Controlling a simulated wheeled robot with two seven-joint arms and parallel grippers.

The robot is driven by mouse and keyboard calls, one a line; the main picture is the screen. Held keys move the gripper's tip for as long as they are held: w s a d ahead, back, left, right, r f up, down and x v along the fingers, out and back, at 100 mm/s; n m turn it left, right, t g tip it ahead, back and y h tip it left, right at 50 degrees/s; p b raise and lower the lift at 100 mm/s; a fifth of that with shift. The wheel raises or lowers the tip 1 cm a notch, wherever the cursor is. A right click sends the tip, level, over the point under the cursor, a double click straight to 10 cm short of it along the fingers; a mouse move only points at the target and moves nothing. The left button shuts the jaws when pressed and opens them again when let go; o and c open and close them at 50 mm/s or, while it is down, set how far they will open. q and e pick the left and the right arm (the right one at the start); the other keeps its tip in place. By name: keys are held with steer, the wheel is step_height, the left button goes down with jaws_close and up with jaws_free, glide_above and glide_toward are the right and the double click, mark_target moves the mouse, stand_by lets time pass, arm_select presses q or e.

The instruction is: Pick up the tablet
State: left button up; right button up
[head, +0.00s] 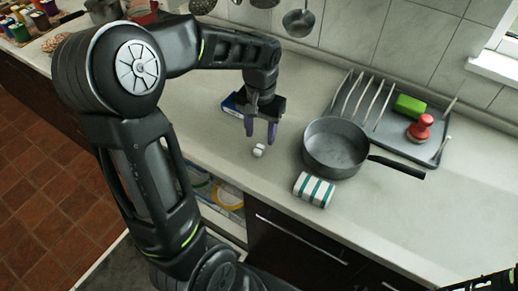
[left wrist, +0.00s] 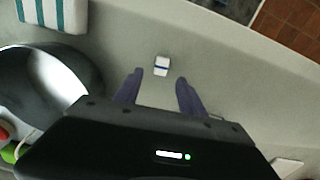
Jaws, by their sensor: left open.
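The tablet (head: 258,150) is a small white block on the counter. In the left wrist view the tablet (left wrist: 162,66) shows a blue band and lies just beyond the fingertips, roughly centred between them. My left gripper (head: 260,131) points down above and just behind the tablet in the head view. Its purple fingers (left wrist: 160,78) are apart with nothing between them. The fingers do not appear to touch the tablet. My right gripper cannot be made out.
A grey pan (head: 336,148) and a striped roll of cloth (head: 314,190) lie to the right of the tablet. A dish rack (head: 432,149) holds a green sponge (head: 409,106) and red-topped brush (head: 420,128). Counter around the tablet is clear.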

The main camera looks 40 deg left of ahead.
mark_target(260, 147)
arm_select(q)
steer(key=shift+s+f+p, duration=0.1)
steer(key=shift+f+p, duration=0.35)
steer(key=shift+f, duration=1.95)
steer(key=shift+c, duration=0.2)
jaws_close()
